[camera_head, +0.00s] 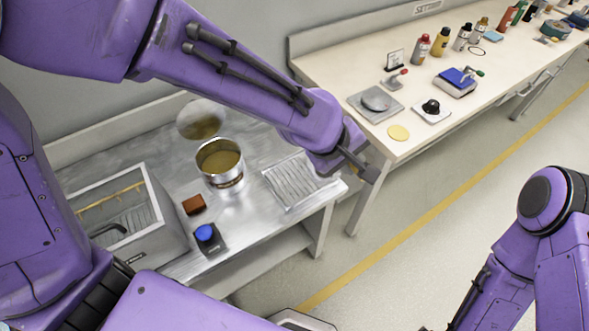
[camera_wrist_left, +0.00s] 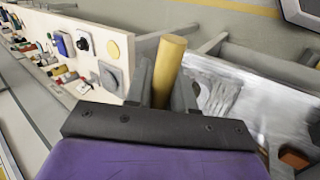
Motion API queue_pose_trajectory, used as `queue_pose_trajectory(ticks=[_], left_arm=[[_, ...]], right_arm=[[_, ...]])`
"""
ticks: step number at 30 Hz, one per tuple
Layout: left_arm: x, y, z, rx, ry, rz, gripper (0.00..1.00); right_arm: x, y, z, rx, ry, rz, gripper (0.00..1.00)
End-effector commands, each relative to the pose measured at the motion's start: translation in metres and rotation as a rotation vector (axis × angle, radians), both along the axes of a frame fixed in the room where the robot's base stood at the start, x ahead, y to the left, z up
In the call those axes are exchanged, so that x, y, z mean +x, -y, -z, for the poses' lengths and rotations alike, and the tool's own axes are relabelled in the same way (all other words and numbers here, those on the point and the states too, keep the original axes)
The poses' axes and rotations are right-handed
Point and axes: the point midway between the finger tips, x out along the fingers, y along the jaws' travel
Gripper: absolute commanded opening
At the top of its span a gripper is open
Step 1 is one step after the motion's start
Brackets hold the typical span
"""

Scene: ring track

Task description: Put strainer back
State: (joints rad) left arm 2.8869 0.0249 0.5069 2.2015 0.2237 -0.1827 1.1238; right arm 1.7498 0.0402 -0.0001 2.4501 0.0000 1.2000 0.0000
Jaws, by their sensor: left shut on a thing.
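My left gripper (camera_head: 358,168) is above the right end of the steel counter, near the gap to the long bench. In the left wrist view my left gripper (camera_wrist_left: 166,92) is shut on a yellow, rod-like handle (camera_wrist_left: 170,58). I cannot see what the handle's other end joins. A round, thin, partly see-through disc (camera_head: 200,119) shows behind the pot, left of my left forearm. It may be the strainer's head, but any link to the handle is hidden. A steel pot (camera_head: 220,163) with brownish contents stands upright on the counter. My right gripper is out of view.
The steel counter (camera_head: 262,228) holds a sink-like basin (camera_head: 172,222) at left, a brown block (camera_head: 194,204), a box with a blue button (camera_head: 207,236) and a ribbed drain area (camera_head: 296,180). A long bench (camera_head: 440,122) with bottles and tools stands at right. The floor between is clear.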

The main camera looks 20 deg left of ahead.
Motion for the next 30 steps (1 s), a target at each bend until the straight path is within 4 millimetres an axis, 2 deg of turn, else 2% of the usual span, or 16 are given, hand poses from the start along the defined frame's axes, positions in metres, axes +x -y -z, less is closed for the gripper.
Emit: queue_pose_trajectory(ticks=[4, 8, 14, 19, 21, 24, 30], left_arm=[[-0.006, 0.007, 0.003, 0.002, 0.004, -0.086, 0.00], [-0.003, 0.003, 0.007, -0.004, 0.000, -0.113, 0.00], [0.021, -0.026, 0.023, -0.007, -0.004, -0.114, 0.00], [0.047, -0.058, 0.040, -0.007, -0.003, -0.114, 0.00], [0.055, -0.070, 0.056, -0.005, -0.006, -0.112, 0.00], [0.066, -0.082, 0.076, -0.004, -0.004, -0.111, 0.00], [0.078, -0.097, 0.098, -0.003, 0.000, -0.109, 0.00]], right_arm=[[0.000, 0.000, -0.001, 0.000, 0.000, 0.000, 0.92], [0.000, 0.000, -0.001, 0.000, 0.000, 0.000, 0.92], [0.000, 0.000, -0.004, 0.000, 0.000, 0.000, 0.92], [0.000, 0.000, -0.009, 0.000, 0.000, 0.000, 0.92], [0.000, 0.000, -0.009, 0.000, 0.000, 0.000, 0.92], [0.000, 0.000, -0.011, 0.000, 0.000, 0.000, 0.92], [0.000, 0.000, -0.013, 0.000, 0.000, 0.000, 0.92]])
